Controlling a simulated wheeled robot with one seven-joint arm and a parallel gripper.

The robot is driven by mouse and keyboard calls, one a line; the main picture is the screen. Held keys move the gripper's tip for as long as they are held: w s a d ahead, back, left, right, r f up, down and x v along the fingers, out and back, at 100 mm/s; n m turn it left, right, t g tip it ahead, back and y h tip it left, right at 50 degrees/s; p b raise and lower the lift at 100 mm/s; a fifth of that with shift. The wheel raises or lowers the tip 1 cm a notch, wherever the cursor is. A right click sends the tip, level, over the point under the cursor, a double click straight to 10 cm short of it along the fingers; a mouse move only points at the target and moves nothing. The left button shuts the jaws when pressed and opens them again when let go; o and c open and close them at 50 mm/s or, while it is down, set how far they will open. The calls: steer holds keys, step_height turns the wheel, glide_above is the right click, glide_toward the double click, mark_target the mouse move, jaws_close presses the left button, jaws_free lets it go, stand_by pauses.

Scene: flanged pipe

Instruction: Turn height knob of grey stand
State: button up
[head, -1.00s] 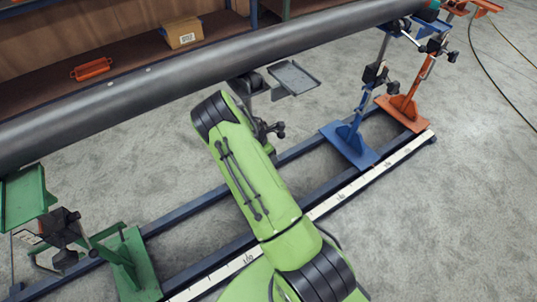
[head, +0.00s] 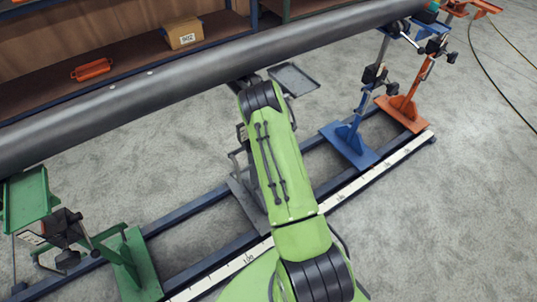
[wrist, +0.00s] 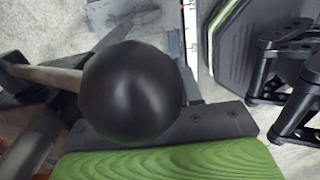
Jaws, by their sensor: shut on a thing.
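The grey stand is partly hidden behind my arm in the head view; its grey tray (head: 294,79) shows to the right of the arm and its foot (head: 246,196) to the left. In the wrist view a round black knob (wrist: 130,88) on a metal rod fills the middle left, very close to the camera. My gripper (wrist: 150,128) is at this knob and shut on it. Its green ribbed pad lies just below the ball; the other finger cannot be made out. In the head view my gripper is hidden behind the arm.
A long grey pipe (head: 180,78) crosses above the stand. A green stand (head: 130,262) is at left, a blue stand (head: 350,143) and an orange stand (head: 405,108) at right. They stand on blue rails with a white scale (head: 378,170). Open carpet lies at right.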

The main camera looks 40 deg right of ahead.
steer(key=o, duration=1)
steer(key=shift+c, duration=0.2)
steer(key=shift+r, duration=0.1)
step_height(320, 180, up, 12)
steer(key=p, duration=0.3)
